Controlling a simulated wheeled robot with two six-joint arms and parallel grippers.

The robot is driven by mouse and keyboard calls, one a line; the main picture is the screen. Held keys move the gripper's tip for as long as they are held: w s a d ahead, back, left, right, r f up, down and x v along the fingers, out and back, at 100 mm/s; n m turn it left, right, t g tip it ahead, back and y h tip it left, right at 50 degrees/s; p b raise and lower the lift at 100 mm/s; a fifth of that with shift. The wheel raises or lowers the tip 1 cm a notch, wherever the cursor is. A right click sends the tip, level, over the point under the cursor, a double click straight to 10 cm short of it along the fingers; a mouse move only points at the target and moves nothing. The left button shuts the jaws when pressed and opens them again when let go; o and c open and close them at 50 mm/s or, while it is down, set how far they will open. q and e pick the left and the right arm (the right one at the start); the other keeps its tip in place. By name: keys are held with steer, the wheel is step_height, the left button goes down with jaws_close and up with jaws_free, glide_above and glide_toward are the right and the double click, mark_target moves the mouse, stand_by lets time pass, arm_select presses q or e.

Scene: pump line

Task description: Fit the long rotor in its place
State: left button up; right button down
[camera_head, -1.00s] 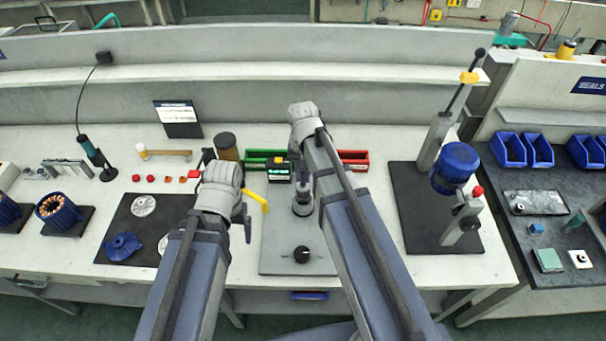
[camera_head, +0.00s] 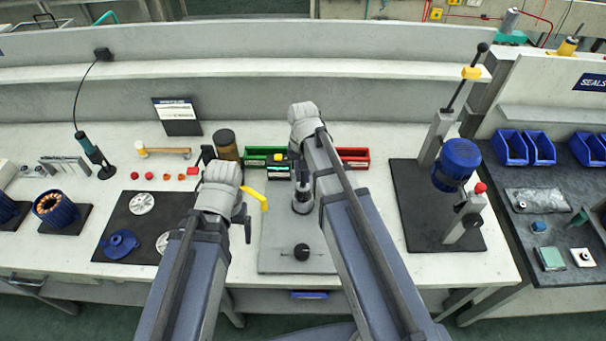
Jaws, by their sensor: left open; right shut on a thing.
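My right gripper (camera_head: 303,172) hangs below its wrist over the grey plate (camera_head: 272,262) at mid-bench, partly hidden by my own arm. It is shut on a slim upright part, apparently the long rotor (camera_head: 303,188), whose upper part is dark. The part's lower end meets a short grey round holder (camera_head: 302,206) on the plate; I cannot tell whether it is inside it. My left gripper (camera_head: 247,226) is open, left of the plate, close to a bent yellow lever (camera_head: 257,197); I cannot tell whether they touch.
A black knob (camera_head: 302,252) stands at the plate's front. Green (camera_head: 254,152) and red (camera_head: 356,153) bins stand behind. A dark mat (camera_head: 128,222) holding a blue impeller (camera_head: 120,243) and pale discs lies left. A press with a blue motor (camera_head: 457,160) stands right. A brown cylinder (camera_head: 226,145) stands back left.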

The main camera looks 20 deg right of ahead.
steer(key=shift+f+b, duration=0.4)
steer(key=shift+f, duration=0.1)
steer(key=c, duration=0.5)
jaws_free()
steer(key=shift+r, duration=0.15)
step_height(320, 180, up, 5)
steer(key=p, duration=0.5)
